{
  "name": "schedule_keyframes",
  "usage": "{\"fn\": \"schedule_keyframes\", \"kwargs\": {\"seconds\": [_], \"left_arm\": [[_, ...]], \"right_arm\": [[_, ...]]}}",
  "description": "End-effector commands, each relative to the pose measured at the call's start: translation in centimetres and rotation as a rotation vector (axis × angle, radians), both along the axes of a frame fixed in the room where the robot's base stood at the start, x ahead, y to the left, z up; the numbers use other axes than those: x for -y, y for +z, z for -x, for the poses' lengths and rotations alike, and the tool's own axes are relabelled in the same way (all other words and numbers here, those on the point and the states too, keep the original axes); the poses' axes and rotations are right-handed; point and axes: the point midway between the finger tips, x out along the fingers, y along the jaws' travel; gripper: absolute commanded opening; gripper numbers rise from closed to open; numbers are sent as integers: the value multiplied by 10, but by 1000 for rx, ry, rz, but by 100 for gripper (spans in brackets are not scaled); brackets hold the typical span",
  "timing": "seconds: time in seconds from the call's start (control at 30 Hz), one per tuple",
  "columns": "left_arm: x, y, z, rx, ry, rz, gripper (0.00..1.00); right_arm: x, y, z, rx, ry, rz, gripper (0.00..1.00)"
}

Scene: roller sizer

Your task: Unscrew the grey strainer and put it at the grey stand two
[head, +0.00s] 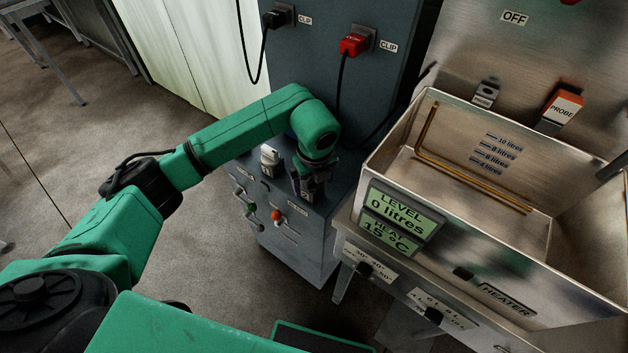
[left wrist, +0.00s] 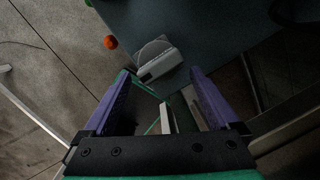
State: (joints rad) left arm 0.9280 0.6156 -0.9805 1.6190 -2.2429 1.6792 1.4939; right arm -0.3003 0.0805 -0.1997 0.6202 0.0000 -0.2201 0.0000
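In the head view, my left gripper (head: 312,182) points down at the front edge of the grey-blue cabinet top, close over a grey piece with a small label that seems to read 2. The gripper hides much of this piece. A pale grey-white fitting (head: 268,157) stands to its left. I cannot tell which is the strainer. In the left wrist view, the purple fingers of my left gripper (left wrist: 165,95) are apart with nothing clearly held between them. A grey round piece with a labelled front (left wrist: 156,58) lies just beyond the fingertips. My right gripper is not in view.
The cabinet (head: 310,245) has an orange knob (head: 276,217) and a green-handled control on its front. A metal tank (head: 590,265) with a copper-coloured heater rod and displays stands close on the right. Black cables hang behind my arm. Open floor lies left.

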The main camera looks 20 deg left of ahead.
Motion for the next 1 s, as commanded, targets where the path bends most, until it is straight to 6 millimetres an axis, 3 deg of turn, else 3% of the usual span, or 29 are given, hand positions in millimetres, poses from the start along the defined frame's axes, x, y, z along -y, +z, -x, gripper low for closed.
{"fn": "schedule_keyframes", "kwargs": {"seconds": [0.27,0.37,0.47,0.8,1.0], "left_arm": [[0,1,0,0,0,0,93],[1,10,1,3,0,1,93],[2,30,4,6,-2,1,93],[7,126,20,6,0,-1,93],[8,144,24,1,1,0,93]], "right_arm": [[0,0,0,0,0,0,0],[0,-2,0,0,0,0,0],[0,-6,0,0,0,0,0],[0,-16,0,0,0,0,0],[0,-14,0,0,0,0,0]]}}
